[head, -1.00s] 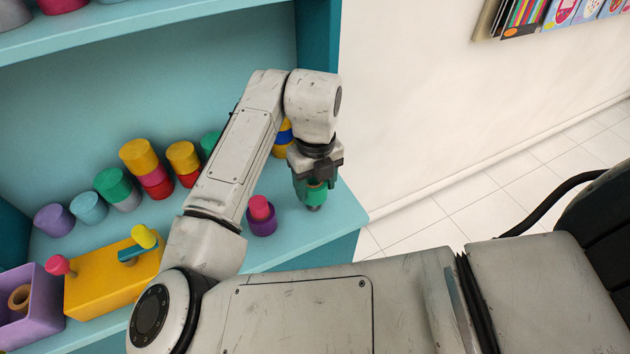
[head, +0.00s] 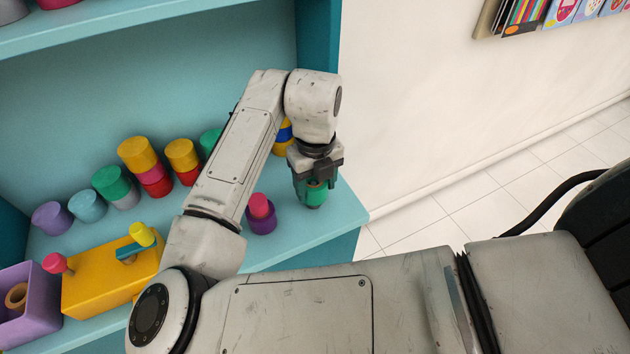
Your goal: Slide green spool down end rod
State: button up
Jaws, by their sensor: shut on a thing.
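My gripper (head: 314,184) points down at the right end of the teal shelf. It is shut on a green spool (head: 315,195), which has a brown opening or top showing between the fingers. The rod is not visible under the spool, so I cannot tell whether the spool is around it. The spool's underside is low, close to the shelf surface, but contact is unclear.
A purple ring with a pink peg (head: 260,214) stands just left of my gripper. Several coloured stacks (head: 137,154) line the back. A yellow box (head: 112,284) and a purple box (head: 27,313) are at left. The shelf (head: 310,236) ends just right of my gripper.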

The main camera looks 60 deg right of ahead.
jog(key=shift+f+b, duration=1.15)
jog(key=shift+f, duration=0.3)
jog(key=o, duration=1.2)
jog(key=shift+r+p, duration=2.95)
jog(key=shift+r, duration=1.1)
